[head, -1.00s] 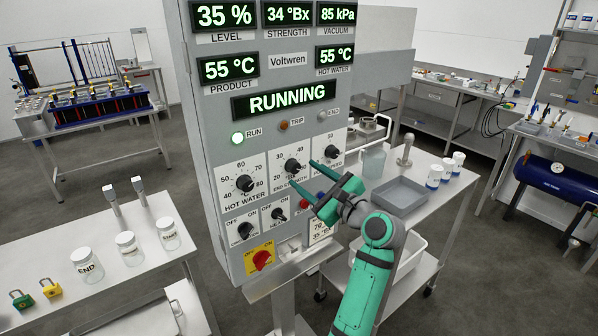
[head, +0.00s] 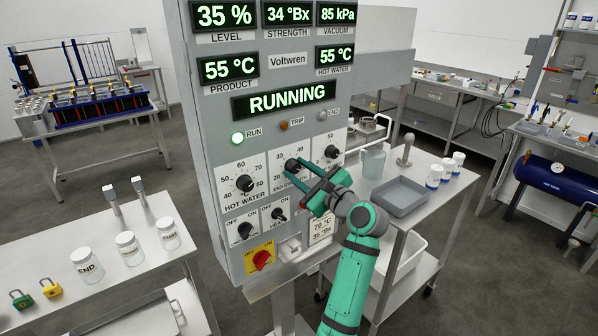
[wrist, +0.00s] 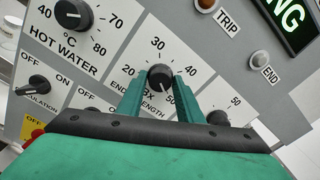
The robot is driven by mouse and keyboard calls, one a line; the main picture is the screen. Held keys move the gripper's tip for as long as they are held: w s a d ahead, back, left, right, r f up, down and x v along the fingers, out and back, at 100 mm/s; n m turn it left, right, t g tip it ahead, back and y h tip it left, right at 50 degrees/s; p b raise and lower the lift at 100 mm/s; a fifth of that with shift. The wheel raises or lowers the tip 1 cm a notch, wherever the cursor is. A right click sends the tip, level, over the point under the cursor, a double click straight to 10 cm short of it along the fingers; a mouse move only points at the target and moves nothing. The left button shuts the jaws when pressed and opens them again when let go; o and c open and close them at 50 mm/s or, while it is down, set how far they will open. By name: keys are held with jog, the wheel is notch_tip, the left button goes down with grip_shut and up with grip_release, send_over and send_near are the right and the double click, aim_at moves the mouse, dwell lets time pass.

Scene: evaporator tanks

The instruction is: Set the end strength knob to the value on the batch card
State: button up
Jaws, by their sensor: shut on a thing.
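The end strength knob (head: 291,165) is a black dial on the grey panel, with a scale of 20, 30, 40 and on. In the wrist view the knob (wrist: 160,76) sits between the two green fingers of my gripper (wrist: 161,84), which is shut on it. In the head view my gripper (head: 298,172) reaches the knob from the lower right and partly covers its scale. The knob's exact setting is hard to read. The batch card (head: 321,229) below reads 70 °C and 35 °Bx. The strength display (head: 288,13) reads 34 °Bx.
The hot water knob (head: 244,183) is left of the end strength knob, and another knob (head: 331,152) is right of it. Small OFF/ON switches and a red rotary switch (head: 262,259) are below. A trolley with a grey tray (head: 400,197) stands right of the panel.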

jog(key=shift+n, duration=0.3)
jog(key=n, duration=0.4)
jog(key=shift+d+n, duration=0.1)
jog(key=shift+n, duration=0.2)
jog(key=n, duration=0.6)
jog(key=shift+r, duration=0.1)
jog(key=n, duration=0.6)
jog(key=shift+n, duration=0.3)
jog(key=n, duration=0.5)
jog(key=shift+n, duration=0.4)
jog(key=o, duration=1)
jog(key=shift+o, duration=0.2)
